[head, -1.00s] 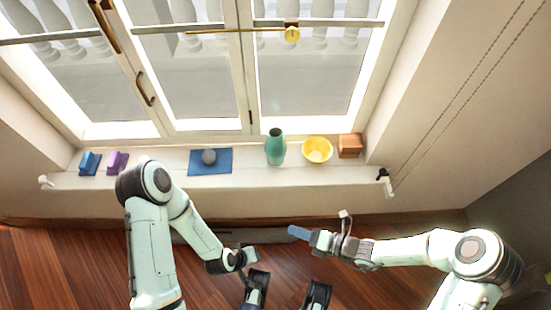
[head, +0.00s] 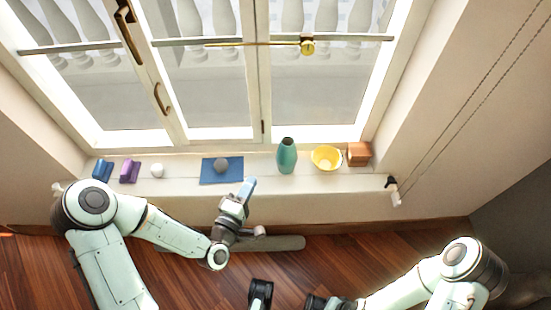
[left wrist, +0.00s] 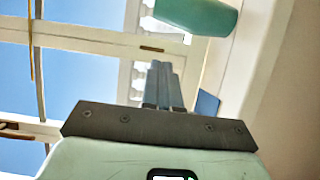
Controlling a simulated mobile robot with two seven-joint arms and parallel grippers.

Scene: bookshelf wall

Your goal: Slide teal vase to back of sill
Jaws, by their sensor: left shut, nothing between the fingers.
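The teal vase (head: 287,158) stands upright on the white window sill (head: 330,183), between a blue mat and a yellow bowl. My left gripper (head: 250,184) is at the front edge of the sill, left of and in front of the vase. It is shut and empty, with its blue fingers together, and does not touch the vase. In the left wrist view the shut fingers (left wrist: 163,82) point up the picture, and the vase (left wrist: 198,14) is cut off at the top edge.
A grey ball (head: 221,165) rests on the blue mat (head: 210,176). The yellow bowl (head: 326,158) and a brown box (head: 359,153) stand right of the vase. A white ball (head: 157,171), a purple object (head: 130,171) and a blue object (head: 102,169) are at left. The window rises behind.

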